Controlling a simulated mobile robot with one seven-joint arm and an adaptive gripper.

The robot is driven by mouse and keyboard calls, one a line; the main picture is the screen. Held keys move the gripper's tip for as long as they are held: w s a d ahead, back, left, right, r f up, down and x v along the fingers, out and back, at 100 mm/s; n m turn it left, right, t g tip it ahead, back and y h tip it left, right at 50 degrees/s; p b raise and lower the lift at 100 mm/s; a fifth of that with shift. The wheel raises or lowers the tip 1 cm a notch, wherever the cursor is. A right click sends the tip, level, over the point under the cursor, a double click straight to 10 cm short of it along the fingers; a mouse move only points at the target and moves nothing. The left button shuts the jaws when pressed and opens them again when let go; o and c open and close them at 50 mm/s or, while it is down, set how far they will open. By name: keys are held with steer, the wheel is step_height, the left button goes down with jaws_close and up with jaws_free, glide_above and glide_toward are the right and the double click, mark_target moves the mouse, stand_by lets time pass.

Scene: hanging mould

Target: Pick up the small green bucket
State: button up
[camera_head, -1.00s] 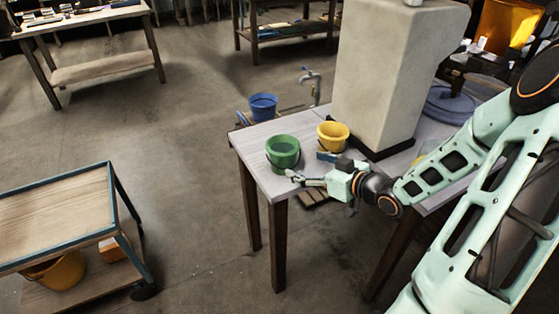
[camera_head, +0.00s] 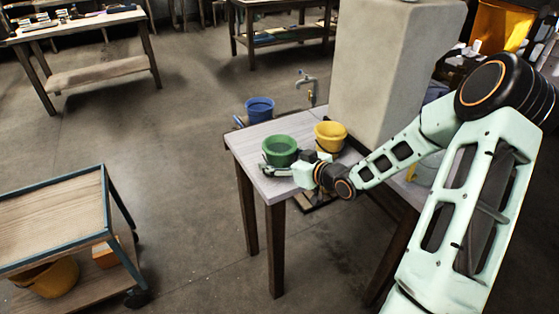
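The small green bucket (camera_head: 280,148) stands upright near the front left corner of the grey-topped table (camera_head: 254,141). My gripper (camera_head: 287,164) reaches in from the right, low down at the bucket's side. One finger lies across the bucket's near side at its base. The other finger is on the right, between the green bucket and the yellow bucket, and is partly hidden. The fingers are spread around the lower part of the green bucket. I cannot tell whether they touch it.
A yellow bucket (camera_head: 330,134) stands close to the right, behind my gripper. A big pale block (camera_head: 385,75) stands on the table beyond. A blue bucket (camera_head: 260,109) is behind the table. A trolley (camera_head: 60,215) is at the left, with open floor between.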

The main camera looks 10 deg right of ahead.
steer(key=shift+c, duration=0.6)
steer(key=shift+r, duration=0.1)
steer(key=c, duration=1.5)
